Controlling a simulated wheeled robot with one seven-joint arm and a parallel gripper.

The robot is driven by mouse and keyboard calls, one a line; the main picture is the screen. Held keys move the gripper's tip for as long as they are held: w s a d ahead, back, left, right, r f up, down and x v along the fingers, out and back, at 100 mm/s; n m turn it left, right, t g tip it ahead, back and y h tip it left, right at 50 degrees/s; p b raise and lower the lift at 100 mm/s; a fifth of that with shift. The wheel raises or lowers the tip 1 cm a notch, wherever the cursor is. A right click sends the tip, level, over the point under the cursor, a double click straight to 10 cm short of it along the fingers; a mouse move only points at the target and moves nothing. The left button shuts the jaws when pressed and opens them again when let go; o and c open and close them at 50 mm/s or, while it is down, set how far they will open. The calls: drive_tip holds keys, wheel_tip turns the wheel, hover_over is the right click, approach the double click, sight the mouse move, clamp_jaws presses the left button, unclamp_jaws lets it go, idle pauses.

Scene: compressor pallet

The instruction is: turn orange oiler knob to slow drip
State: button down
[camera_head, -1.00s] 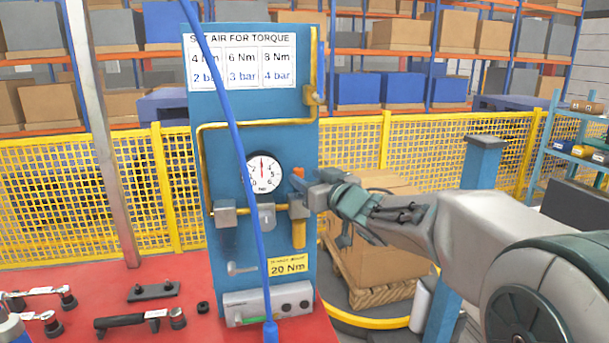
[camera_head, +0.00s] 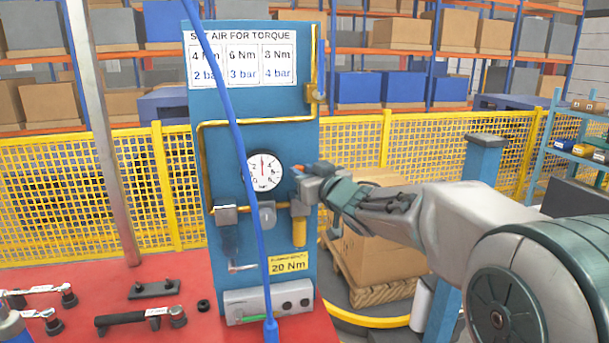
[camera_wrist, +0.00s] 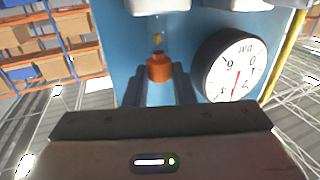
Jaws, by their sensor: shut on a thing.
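The orange oiler knob (camera_head: 299,166) is at the top of the oiler, which has a yellow bowl (camera_head: 300,232), on the right side of the blue panel (camera_head: 240,152). My gripper (camera_head: 308,180) reaches it from the right and is shut on it. In the wrist view the knob (camera_wrist: 159,68) sits between the two fingertips (camera_wrist: 158,82). A small clear dome with a yellowish part inside shows just beyond it. My gripper hides part of the knob in the head view, and I see no setting mark on it.
A pressure gauge (camera_head: 264,170) is close left of my gripper; it also shows in the wrist view (camera_wrist: 235,66). A blue hose (camera_head: 243,160) hangs before the panel. Torque wrenches (camera_head: 142,320) lie on the red table (camera_head: 90,285). A carton (camera_head: 375,255) stands behind my arm.

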drive_tip(key=m+t+h+b, duration=0.1)
drive_tip(key=b, duration=0.2)
drive_tip(key=shift+a+f, duration=0.1)
drive_tip(key=shift+f, duration=0.1)
drive_tip(key=m+h+b, duration=0.1)
drive_tip(key=b, duration=0.3)
drive_tip(key=t+h+b, duration=0.1)
drive_tip(key=h+b, duration=0.1)
drive_tip(key=b, duration=0.2)
drive_tip(key=shift+r+m+b, duration=0.2)
drive_tip(key=shift+m+b, duration=0.15)
drive_tip(key=shift+m, duration=0.05)
drive_tip(key=shift+a, duration=0.1)
drive_tip(key=c, duration=1.2)
unclamp_jaws()
drive_tip(key=shift+s, duration=0.1)
drive_tip(key=shift+s, duration=0.1)
drive_tip(key=p+v, duration=0.2)
drive_tip(key=v, duration=1.1)
drive_tip(key=shift+s+p, duration=0.3)
